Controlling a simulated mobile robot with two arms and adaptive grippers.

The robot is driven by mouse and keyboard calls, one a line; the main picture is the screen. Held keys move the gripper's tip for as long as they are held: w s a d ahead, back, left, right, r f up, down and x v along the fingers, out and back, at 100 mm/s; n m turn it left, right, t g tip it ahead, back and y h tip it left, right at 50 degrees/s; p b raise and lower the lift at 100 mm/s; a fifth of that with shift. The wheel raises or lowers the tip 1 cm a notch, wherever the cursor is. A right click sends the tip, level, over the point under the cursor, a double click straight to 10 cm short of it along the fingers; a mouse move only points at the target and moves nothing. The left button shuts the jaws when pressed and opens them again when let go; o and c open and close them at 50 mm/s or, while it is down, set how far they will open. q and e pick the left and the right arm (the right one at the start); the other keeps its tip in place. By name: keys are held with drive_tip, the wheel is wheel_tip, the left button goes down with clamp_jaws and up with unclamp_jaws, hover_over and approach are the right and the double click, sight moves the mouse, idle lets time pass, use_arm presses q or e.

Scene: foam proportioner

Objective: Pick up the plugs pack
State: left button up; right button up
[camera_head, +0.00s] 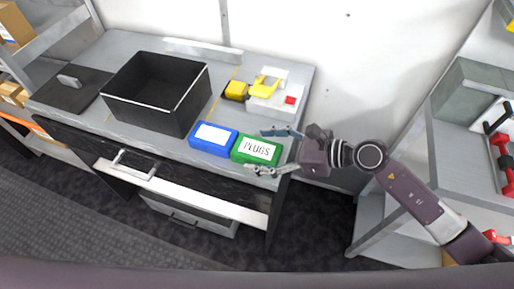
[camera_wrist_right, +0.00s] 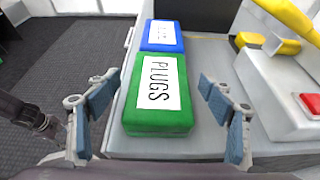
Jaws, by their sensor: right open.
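The plugs pack (camera_head: 256,150) is a green box with a white label reading PLUGS. It lies at the front right of the grey workbench top, and in the right wrist view the green pack (camera_wrist_right: 160,118) fills the middle. My right gripper (camera_head: 268,151) comes in from the right. Its two fingers are spread, one on each side of the pack's near end in the right wrist view, with visible gaps to the pack. It holds nothing. My left gripper is in neither view.
A blue pack (camera_head: 213,137) with a white label sits just left of the green one. A black open bin (camera_head: 157,92) stands behind it. A white device with a yellow lever and red button (camera_head: 274,97) stands behind the plugs pack. A drawer (camera_head: 190,190) stands open below.

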drive_tip(key=shift+w+a+f, duration=0.2)
drive_tip(key=shift+a+f, duration=0.1)
drive_tip(key=shift+a, duration=0.35)
drive_tip(key=shift+c, duration=0.6)
drive_tip(key=c, duration=1.3)
